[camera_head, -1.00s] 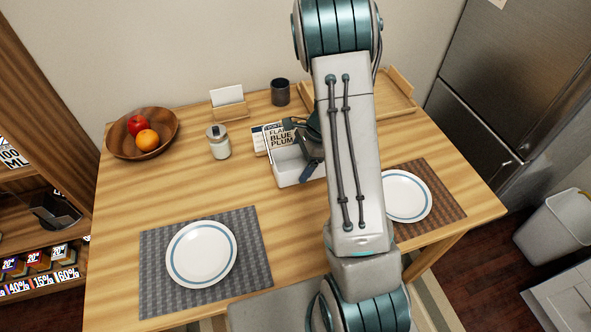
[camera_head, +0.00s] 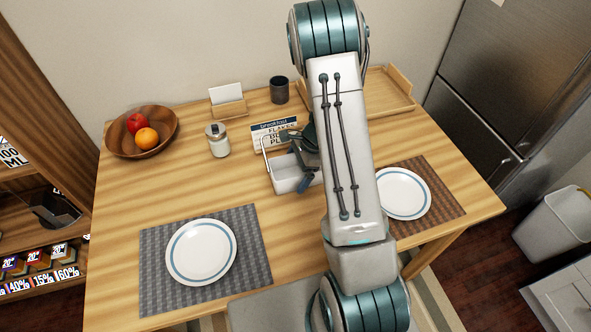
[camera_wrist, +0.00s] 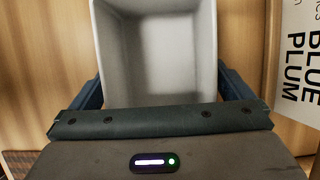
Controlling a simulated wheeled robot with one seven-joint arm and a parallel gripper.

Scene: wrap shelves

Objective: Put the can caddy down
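The can caddy (camera_head: 288,178) is a white open box with a thin raised handle at its left end, near the middle of the table in the head view. The wrist view looks into the caddy (camera_wrist: 160,50), which shows no cans in the visible part. My gripper (camera_head: 306,150) has a dark finger against each side of the caddy in the wrist view (camera_wrist: 160,88), holding it. The caddy looks level, at or just above the tabletop; I cannot tell whether it touches. My arm hides part of its right side.
A jar (camera_head: 217,141) is to the left, with a fruit bowl (camera_head: 118,143), card holder (camera_head: 228,104) and dark cup (camera_head: 279,91) farther back. Plates (camera_head: 201,252) lie on placemats in front. Bare table (camera_head: 240,190) lies left of the caddy.

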